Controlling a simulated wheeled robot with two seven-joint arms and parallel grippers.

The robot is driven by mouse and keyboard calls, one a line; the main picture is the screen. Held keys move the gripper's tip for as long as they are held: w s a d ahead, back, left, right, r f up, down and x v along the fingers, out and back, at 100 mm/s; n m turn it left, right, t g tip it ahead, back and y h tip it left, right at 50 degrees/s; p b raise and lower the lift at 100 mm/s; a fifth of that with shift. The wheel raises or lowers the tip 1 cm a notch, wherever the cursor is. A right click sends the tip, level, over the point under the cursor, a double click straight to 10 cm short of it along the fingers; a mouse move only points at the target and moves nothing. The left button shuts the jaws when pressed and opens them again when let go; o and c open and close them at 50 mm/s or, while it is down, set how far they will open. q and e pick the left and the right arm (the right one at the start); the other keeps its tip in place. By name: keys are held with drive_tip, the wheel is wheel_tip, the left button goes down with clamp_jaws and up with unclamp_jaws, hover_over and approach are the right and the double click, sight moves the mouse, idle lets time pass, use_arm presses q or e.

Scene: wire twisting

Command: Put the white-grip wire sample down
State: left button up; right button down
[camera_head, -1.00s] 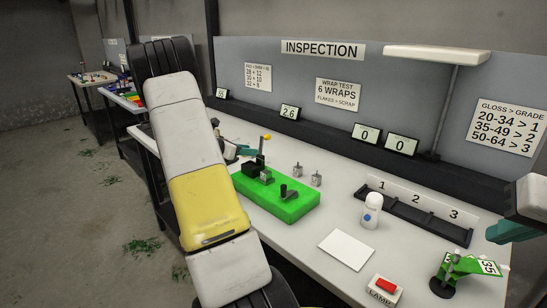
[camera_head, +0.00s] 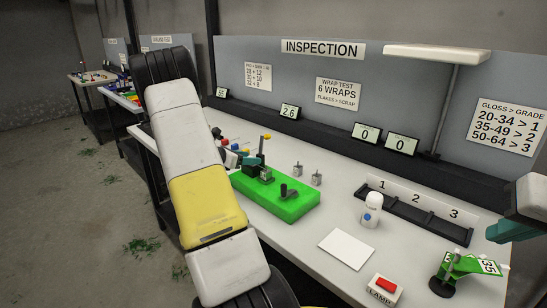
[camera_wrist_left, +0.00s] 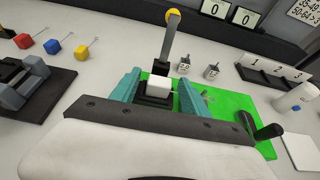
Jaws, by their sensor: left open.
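The white-grip wire sample (camera_wrist_left: 159,88) shows in the left wrist view as a white block over a black block on the green base (camera_wrist_left: 228,112). Its wire is hard to make out. My left gripper (camera_wrist_left: 158,90) is open, with one teal finger on each side of the white grip. In the head view my left gripper (camera_head: 243,160) is at the left end of the green base (camera_head: 290,205), partly hidden by my arm. My right gripper (camera_head: 512,231) shows only in part at the right edge; its opening cannot be made out.
A lever with a yellow knob (camera_wrist_left: 172,14) rises just beyond my left fingers. Red, blue and yellow grip samples (camera_wrist_left: 53,47) lie to the left. A dark clamp-like device (camera_wrist_left: 25,88) stands at far left. Two small metal weights (camera_head: 298,170) and a white card (camera_head: 346,249) are on the table.

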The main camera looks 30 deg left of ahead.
use_arm(q)
drive_tip(key=v, duration=1.2)
drive_tip(key=s+d+r+m+g+h, duration=0.1)
drive_tip(key=d+r+m+g, duration=0.2)
drive_tip(key=d+r+m, duration=0.75)
drive_tip(key=s+d+f+m+g+h, duration=0.15)
drive_tip(key=d+m+g, duration=0.3)
drive_tip(key=d, duration=1.35)
drive_tip(key=s+d+r+m+y, duration=0.3)
drive_tip(key=s+d+m+y, duration=0.1)
drive_tip(key=s+d+m, duration=0.8)
drive_tip(key=s+m, duration=0.3)
drive_tip(key=m, duration=0.3)
drive_tip(key=shift+r+m+t, duration=0.2)
drive_tip(key=shift+m+t, duration=0.1)
drive_tip(key=shift+t, duration=0.05)
drive_tip(key=shift+s, duration=0.1)
drive_tip(key=shift+c, duration=0.4)
